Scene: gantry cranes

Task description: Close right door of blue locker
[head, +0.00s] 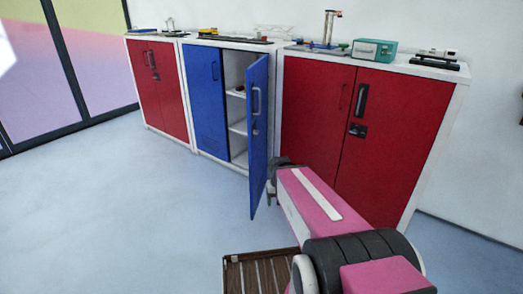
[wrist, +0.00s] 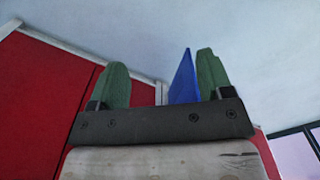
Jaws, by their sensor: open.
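The blue locker (head: 205,146) stands between two red lockers, with its left door (head: 203,93) shut. Its right door (head: 258,135) is swung wide open towards me, with a grey handle on its face, and the shelves inside show. My gripper (head: 271,188) is just right of the open door's lower outer part, mostly hidden by my pink arm. In the wrist view my gripper (wrist: 160,58) has its two green fingers spread apart. The edge of the blue right door (wrist: 183,82) shows between them, close to the right finger; I cannot tell whether they touch.
A red locker (head: 165,90) stands on the left and a larger one (head: 310,110) on the right, both shut. Small models and a teal box (head: 374,52) sit on top. A slatted brown platform (head: 255,272) is at the bottom. The floor in front and left is clear.

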